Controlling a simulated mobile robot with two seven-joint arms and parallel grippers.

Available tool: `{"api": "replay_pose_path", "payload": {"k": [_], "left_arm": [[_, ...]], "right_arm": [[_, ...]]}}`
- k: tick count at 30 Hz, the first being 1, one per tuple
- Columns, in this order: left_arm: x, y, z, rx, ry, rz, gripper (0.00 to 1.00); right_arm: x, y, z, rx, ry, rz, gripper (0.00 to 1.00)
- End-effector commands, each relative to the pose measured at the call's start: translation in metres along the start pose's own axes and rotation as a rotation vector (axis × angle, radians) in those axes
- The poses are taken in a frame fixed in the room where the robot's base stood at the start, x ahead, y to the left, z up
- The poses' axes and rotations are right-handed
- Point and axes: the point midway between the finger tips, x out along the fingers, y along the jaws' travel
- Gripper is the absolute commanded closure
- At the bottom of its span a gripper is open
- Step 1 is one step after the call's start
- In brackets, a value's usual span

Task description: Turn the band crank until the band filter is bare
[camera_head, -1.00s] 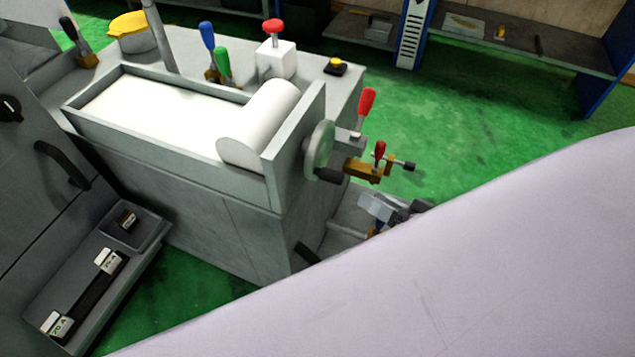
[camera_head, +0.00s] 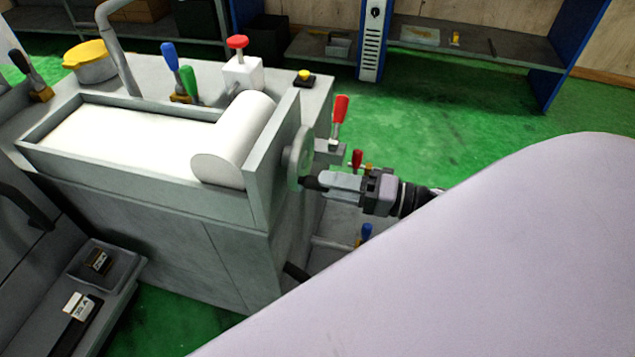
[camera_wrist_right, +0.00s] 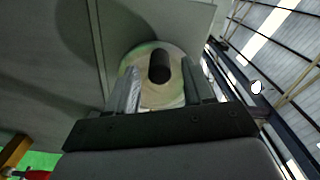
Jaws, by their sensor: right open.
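The band filter (camera_head: 120,143) is a grey trough with a white band lying in it. A white roll (camera_head: 238,140) sits at its right end. The band crank (camera_head: 299,160) is a grey disc on the right end wall with a dark handle (camera_head: 311,183). My right gripper (camera_head: 326,184) is open at the handle, its fingers pointing left toward the disc. In the right wrist view the dark handle (camera_wrist_right: 159,66) shows between the two open fingers, in front of the pale disc (camera_wrist_right: 150,96). Contact with the handle cannot be told. My left gripper is not in view.
Red-handled levers (camera_head: 340,108) stand close behind my right gripper. A white block with a red knob (camera_head: 242,70) and a yellow button box (camera_head: 304,78) are on the machine top. Green floor (camera_head: 440,115) is free to the right. A large pale surface hides the lower right.

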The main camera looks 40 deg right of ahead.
Motion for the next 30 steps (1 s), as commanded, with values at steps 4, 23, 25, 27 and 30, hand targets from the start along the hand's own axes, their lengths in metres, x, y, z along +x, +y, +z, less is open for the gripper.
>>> {"api": "replay_pose_path", "payload": {"k": [4,23,25,27,30], "left_arm": [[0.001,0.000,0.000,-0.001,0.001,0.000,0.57],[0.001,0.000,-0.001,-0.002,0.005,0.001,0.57],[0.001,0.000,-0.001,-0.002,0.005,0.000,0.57],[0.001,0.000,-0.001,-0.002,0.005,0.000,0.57],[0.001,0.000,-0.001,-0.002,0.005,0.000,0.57]], "right_arm": [[0.018,0.000,-0.001,-0.001,0.002,-0.002,0.48],[0.034,0.000,0.000,-0.001,0.001,0.001,0.71],[0.034,0.000,0.000,-0.001,0.001,0.001,0.94],[0.034,0.000,0.000,-0.001,0.001,0.001,1.00],[0.034,0.000,0.000,-0.002,0.001,0.001,1.00]]}}
